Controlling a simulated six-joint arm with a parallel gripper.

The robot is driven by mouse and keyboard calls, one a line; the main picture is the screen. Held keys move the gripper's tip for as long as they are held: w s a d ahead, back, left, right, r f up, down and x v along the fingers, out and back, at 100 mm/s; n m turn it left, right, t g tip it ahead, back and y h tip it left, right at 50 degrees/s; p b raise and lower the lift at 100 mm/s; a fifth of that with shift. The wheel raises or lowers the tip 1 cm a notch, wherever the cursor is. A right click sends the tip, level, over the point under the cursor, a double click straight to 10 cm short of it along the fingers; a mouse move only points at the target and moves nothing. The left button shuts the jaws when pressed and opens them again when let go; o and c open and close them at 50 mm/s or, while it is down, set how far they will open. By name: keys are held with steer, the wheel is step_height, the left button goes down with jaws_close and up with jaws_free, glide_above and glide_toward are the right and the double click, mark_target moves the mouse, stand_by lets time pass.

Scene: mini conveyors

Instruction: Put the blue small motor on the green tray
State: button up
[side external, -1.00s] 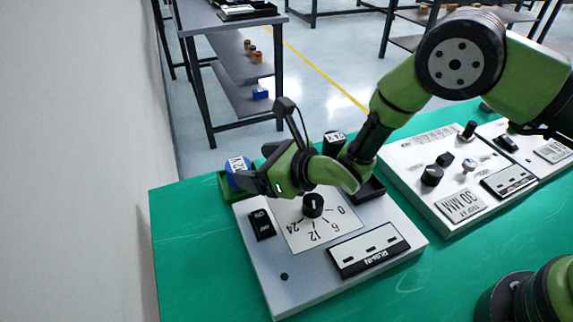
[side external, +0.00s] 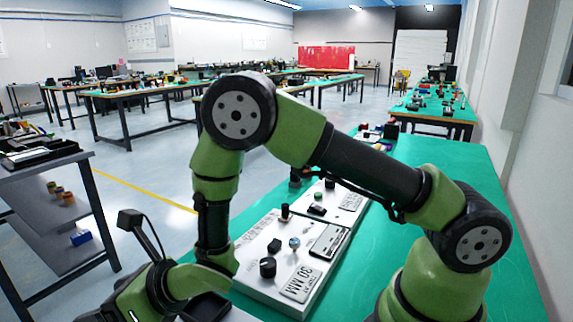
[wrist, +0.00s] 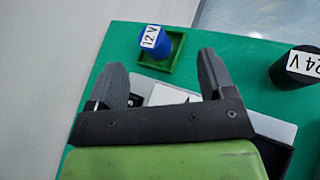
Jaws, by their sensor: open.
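The blue small motor (wrist: 158,48), with a "12 V" label on its end, stands inside the square green tray (wrist: 176,64) in the wrist view. The tray's rim shows around the motor's base. My gripper (wrist: 161,62) is open, with its two fingers spread on either side of the motor's position in the picture. Nothing is between the fingers, and I cannot tell how far they are from the motor. In the side external view, part of my gripper (side external: 130,311) is at the bottom left edge; the blue motor and green tray are out of frame.
A black motor marked "24 V" (wrist: 297,68) stands right in the wrist view. A dark tray (side external: 206,308) lies beside a white control panel (side external: 262,284) with knobs. A dark shelf rack (side external: 50,205) stands left. Green tabletop (wrist: 222,62) is free between the motors.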

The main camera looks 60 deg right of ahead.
steer(key=s+d+r+m+h, duration=0.2)
steer(key=d+r+m, duration=0.5)
steer(key=m, duration=0.4)
steer(key=s+d+r+m+h, duration=0.25)
steer(key=d+r+m, duration=0.35)
steer(key=r+m, duration=0.4)
steer(key=s+d+r+m+g, duration=0.1)
steer(key=s+d+m+g, duration=0.1)
steer(key=s+m, duration=0.7)
steer(key=s+d+r+m+g, duration=0.2)
steer(key=s+m, duration=0.8)
steer(key=m, duration=0.4)
steer(key=shift+d+r, duration=0.3)
steer(key=shift+d, duration=0.1)
steer(key=shift+h, duration=0.25)
